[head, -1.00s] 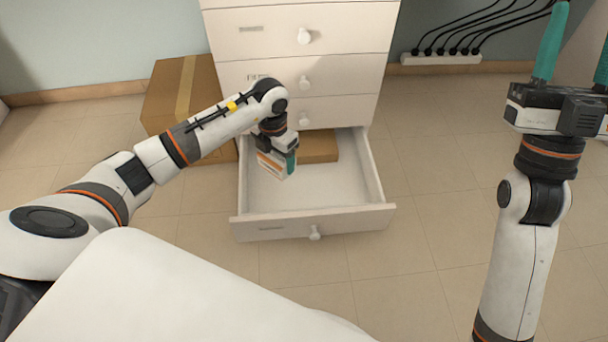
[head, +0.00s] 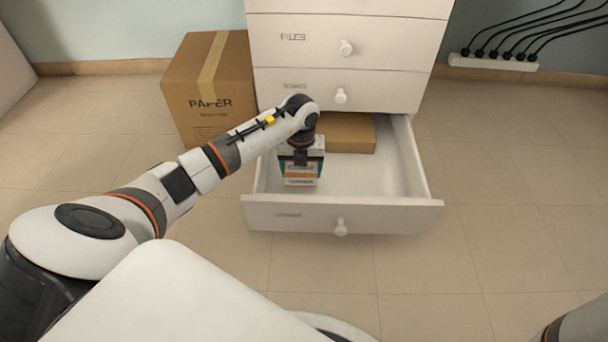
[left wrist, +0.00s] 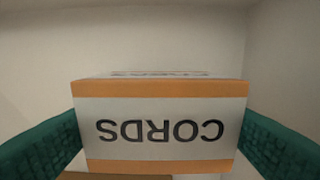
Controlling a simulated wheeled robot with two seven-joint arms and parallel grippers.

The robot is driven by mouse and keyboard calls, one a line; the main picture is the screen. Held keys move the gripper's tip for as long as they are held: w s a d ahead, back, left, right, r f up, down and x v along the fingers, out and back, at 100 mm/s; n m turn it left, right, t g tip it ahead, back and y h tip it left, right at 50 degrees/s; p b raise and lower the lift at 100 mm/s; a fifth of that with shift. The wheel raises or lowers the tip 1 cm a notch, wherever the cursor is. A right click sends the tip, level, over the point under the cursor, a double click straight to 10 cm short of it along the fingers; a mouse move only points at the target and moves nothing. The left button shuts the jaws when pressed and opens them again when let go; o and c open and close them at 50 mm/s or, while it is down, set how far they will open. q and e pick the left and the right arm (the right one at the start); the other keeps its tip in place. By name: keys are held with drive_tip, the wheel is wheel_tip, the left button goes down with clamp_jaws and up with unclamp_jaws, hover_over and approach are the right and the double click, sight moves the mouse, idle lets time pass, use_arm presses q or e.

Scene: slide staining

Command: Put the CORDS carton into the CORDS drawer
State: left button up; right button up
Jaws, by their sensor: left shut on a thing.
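The CORDS carton (head: 300,175) is a small white box with orange bands, held by my left gripper (head: 301,164) at the left part of the open bottom drawer. In the left wrist view the carton (left wrist: 160,122) sits between the two green fingers, its CORDS label upside down. The open drawer (head: 385,214) is white with a round knob; its label is too small to read surely. I cannot tell whether the carton touches the drawer floor. My right gripper is out of view.
A flat brown box (head: 348,133) lies at the back of the open drawer. The white cabinet (head: 385,45) with closed drawers rises above. A brown PAPER carton (head: 205,95) stands left of it. A power strip (head: 492,63) lies by the wall; floor at right is clear.

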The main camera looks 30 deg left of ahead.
sight(301, 178)
use_arm(q)
wheel_tip(301, 178, down, 4)
drive_tip(key=b, duration=0.2)
drive_tip(key=shift+b, duration=0.35)
drive_tip(key=shift+r, duration=0.15)
drive_tip(key=o, duration=1)
